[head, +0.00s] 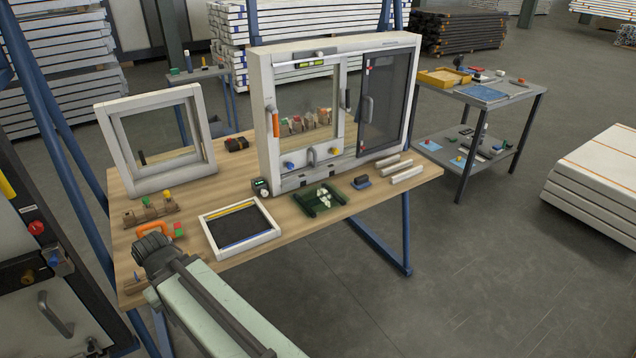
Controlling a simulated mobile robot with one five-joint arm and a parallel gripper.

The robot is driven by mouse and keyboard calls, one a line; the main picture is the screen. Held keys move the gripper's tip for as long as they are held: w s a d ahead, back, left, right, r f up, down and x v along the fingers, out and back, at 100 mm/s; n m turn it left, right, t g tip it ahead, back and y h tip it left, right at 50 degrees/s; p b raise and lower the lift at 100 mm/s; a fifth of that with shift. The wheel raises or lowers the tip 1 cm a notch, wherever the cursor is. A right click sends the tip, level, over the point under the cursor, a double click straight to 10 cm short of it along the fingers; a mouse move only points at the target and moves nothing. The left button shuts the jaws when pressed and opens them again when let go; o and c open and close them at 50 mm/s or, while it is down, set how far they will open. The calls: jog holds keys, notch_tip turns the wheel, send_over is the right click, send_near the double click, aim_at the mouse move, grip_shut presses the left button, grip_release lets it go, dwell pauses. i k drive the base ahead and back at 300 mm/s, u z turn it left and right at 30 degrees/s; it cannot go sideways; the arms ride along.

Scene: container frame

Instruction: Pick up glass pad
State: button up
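No thing is plainly marked as the glass pad, and I cannot tell which one it is. On the wooden table (290,222) are a small blue and dark block (361,182) and a dark green tray (309,209) with several small whitish pieces (323,195) in it. A white-framed dark panel (207,232) lies to the left of the tray. My gripper (150,246) is above the table's front left part, apart from these things and left of the panel. Its fingers are too small and dark to read.
A large white window frame (266,110) stands at the table's back, with a smaller frame (120,185) to the left. An orange handle (150,231) and a wooden block rack (148,215) sit near my gripper. White bars (405,174) lie right. A side cart (510,96) stands apart.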

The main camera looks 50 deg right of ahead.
aim_at(363, 181)
jog(key=u, duration=2.55)
jog(key=k, duration=2.35)
jog(key=z, duration=1.5)
jog(key=i, duration=1.05)
jog(key=u, duration=0.05)
